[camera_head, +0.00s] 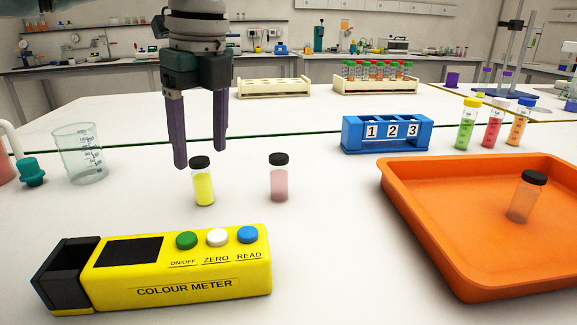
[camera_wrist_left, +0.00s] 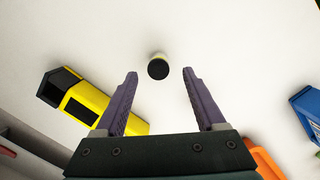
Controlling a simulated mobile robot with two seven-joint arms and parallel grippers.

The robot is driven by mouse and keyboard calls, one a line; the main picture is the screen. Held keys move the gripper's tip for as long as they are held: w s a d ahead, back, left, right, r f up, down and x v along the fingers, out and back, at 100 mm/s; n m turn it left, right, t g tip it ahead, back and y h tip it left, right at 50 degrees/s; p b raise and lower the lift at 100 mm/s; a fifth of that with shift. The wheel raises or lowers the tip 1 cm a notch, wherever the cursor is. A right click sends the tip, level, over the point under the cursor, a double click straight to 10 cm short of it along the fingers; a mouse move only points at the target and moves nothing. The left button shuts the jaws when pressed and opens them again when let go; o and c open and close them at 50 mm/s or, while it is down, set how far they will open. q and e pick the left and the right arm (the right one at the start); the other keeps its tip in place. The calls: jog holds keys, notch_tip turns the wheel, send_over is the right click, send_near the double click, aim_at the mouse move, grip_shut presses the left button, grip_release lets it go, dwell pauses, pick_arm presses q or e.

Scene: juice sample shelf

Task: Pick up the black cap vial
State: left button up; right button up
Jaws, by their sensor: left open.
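A vial of yellow liquid with a black cap (camera_head: 203,186) stands upright on the white bench. A pink vial with a black cap (camera_head: 279,178) stands to its right. A third black-capped vial (camera_head: 528,197), looking empty or nearly clear, stands in the orange tray (camera_head: 430,237). My left gripper (camera_head: 199,165) points down, open and empty, its fingertips close to the yellow vial's cap in the head view. In the left wrist view a black cap (camera_wrist_left: 158,69) shows between the spread fingertips (camera_wrist_left: 160,75); contact cannot be told. My right gripper is out of view.
A yellow colour meter (camera_head: 180,265) lies in front. A beaker (camera_head: 80,153) stands at left. A blue numbered rack (camera_head: 387,134) and several colour-capped vials (camera_head: 492,127) are behind the tray. Cream racks (camera_head: 274,89) stand farther back. The bench around the two middle vials is clear.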

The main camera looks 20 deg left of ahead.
aim_at(200, 179)
pick_arm(q)
jog(key=shift+s+f, duration=0.1)
jog(key=shift+f, duration=0.5)
jog(key=f, duration=0.2)
jog(key=a+f+b, duration=0.1)
jog(key=f, duration=0.2)
jog(key=shift+a+f, duration=0.15)
grip_shut()
